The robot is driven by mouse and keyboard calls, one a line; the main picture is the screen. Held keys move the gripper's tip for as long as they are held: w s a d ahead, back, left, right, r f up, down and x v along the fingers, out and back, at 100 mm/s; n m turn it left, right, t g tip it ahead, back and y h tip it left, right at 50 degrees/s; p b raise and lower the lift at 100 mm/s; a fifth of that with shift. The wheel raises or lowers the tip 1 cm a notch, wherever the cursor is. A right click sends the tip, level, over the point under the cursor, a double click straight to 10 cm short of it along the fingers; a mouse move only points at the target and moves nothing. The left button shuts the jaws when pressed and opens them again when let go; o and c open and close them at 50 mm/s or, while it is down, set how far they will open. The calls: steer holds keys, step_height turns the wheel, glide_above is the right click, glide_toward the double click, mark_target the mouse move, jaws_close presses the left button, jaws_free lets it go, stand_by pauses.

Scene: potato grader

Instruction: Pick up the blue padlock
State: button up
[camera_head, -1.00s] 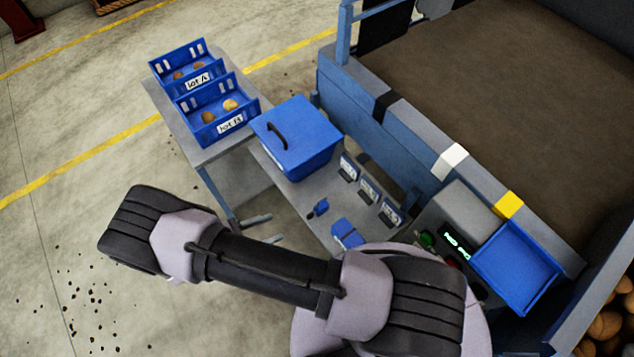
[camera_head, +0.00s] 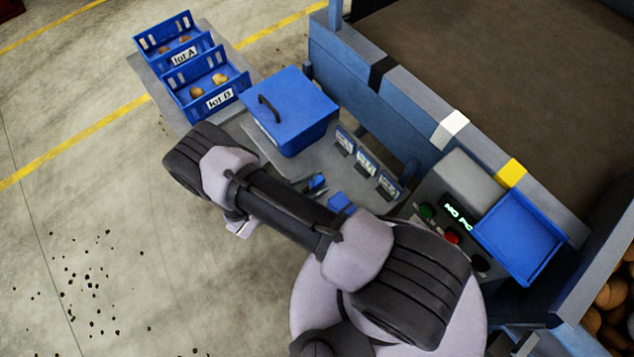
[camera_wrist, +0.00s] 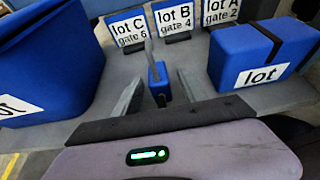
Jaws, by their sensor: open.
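The blue padlock (camera_head: 317,182) lies on the grey table, just beyond my forearm in the head view. In the wrist view the padlock (camera_wrist: 158,82) is near the middle, its grey shackle pointing away from me toward the label cards. My gripper (camera_wrist: 160,92) is open, with one grey finger on each side of the padlock in the picture. I cannot tell whether the fingers touch it or how high they are above the table. In the head view my arm hides most of the gripper.
A large lidded blue bin (camera_head: 290,112) stands left of the padlock. A small strapped blue box (camera_wrist: 262,55) stands to its right. Label cards (camera_wrist: 173,20) stand behind. Crates (camera_head: 207,90) are farther left. A control panel (camera_head: 455,215) and blue tray (camera_head: 520,237) are right.

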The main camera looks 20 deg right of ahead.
jaws_close()
